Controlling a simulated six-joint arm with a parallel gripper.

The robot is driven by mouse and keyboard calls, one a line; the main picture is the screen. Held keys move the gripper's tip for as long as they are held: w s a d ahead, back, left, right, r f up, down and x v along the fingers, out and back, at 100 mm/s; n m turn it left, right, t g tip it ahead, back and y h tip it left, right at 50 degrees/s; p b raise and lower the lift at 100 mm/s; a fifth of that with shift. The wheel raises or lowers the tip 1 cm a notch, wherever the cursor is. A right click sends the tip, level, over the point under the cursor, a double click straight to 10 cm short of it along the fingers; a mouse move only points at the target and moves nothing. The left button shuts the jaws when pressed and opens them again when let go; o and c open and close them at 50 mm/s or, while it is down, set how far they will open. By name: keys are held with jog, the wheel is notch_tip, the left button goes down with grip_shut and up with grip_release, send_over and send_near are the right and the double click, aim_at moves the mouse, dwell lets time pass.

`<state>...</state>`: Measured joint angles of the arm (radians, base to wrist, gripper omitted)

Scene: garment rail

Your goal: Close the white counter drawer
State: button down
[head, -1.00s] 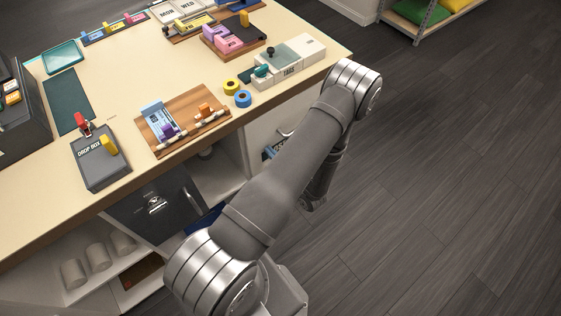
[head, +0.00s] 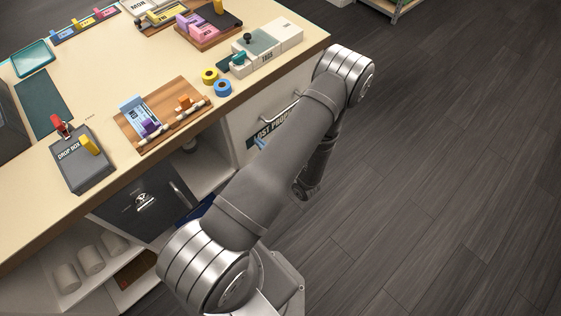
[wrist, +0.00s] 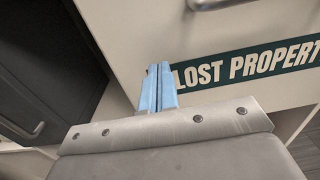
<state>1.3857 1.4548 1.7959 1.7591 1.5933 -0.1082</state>
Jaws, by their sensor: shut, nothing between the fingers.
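The white counter drawer (head: 243,120) is under the counter's right end, with a metal handle (head: 281,108) and a dark "LOST PROPERTY" label. Its front and label (wrist: 245,62) fill much of the wrist view, with the handle (wrist: 207,3) cut off at the top edge. My gripper (wrist: 158,80) has light blue fingers that are shut together and empty. They are just left of the label's first letters, at or close to the drawer front; contact cannot be told. In the head view the blue fingertips (head: 259,143) show beside my arm, which hides part of the drawer. How far the drawer stands out is unclear.
A dark cabinet door (head: 145,203) with a handle is left of the drawer, with an open shelf bay between. The counter top (head: 100,100) holds a drop box (head: 80,160), a wooden tray (head: 165,120) and tape rolls. The floor at right is clear.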

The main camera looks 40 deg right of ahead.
jog(key=s, duration=1.1)
jog(key=shift+a, duration=0.1)
jog(key=w, duration=1.3)
jog(key=shift+w, duration=0.35)
jog(key=s, duration=1.3)
jog(key=shift+s, duration=0.35)
jog(key=shift+w, duration=0.15)
jog(key=shift+w, duration=6.7)
